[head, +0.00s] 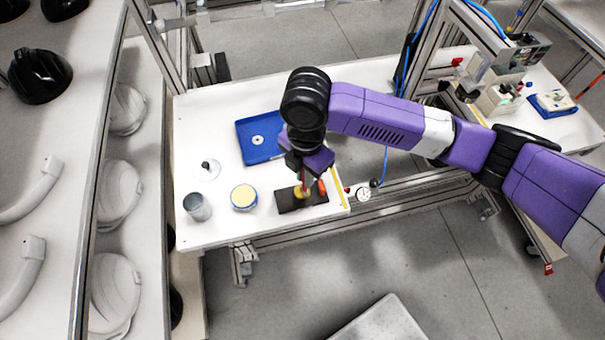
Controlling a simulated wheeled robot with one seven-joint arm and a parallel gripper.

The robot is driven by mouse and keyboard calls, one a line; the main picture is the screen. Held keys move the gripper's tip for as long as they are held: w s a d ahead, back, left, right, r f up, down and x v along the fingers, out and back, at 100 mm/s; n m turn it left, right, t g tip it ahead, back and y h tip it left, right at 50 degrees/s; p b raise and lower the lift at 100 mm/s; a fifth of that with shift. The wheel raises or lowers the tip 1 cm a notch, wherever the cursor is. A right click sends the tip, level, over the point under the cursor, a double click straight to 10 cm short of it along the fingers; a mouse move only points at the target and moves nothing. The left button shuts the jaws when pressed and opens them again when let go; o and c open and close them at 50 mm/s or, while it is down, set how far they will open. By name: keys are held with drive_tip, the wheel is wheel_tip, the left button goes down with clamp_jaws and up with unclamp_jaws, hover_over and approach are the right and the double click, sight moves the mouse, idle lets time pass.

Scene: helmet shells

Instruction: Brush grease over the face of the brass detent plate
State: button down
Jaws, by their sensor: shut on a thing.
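The brass detent plate (299,195) is a small round yellow piece on a dark block (290,206) near the table's front right corner. My gripper (305,176) points down just above it. It is shut on a thin reddish-brown handle, apparently the brush (305,184). The brush's lower end is at or just over the plate; I cannot tell whether it touches. A round tin (243,197) with a pale yellow top, which looks like the grease, stands to the left, apart from the gripper. My wrist hides part of the area behind the block.
A grey cup (196,207) stands at the table's front left. A clear disc with a dark knob (208,169) lies behind it. A blue tray (247,128) holding a white ring is at the back.

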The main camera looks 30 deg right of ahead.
drive_tip(key=shift+w+d+f, duration=0.1)
drive_tip(key=shift+w+d, duration=0.45)
idle(0.4)
wheel_tip(320, 180, up, 7)
drive_tip(key=p, duration=0.1)
drive_tip(key=shift+p, duration=0.4)
idle(0.5)
drive_tip(key=shift+f, duration=0.1)
idle(0.6)
drive_tip(key=shift+s+a+f+b, duration=0.25)
drive_tip(key=shift+f+b, duration=0.2)
drive_tip(key=shift+f, duration=0.15)
drive_tip(key=shift+s+a+f+b, duration=0.1)
drive_tip(key=shift+a+f+b, duration=0.25)
drive_tip(key=shift+f, duration=0.25)
drive_tip(key=shift+s+a+f+b, duration=0.2)
drive_tip(key=shift+f+b, duration=0.3)
drive_tip(key=shift+f, duration=0.1)
drive_tip(key=shift+f+b, duration=1.15)
drive_tip(key=shift+f, duration=0.4)
drive_tip(key=shift+d+r, duration=0.1)
drive_tip(key=shift+d, duration=0.3)
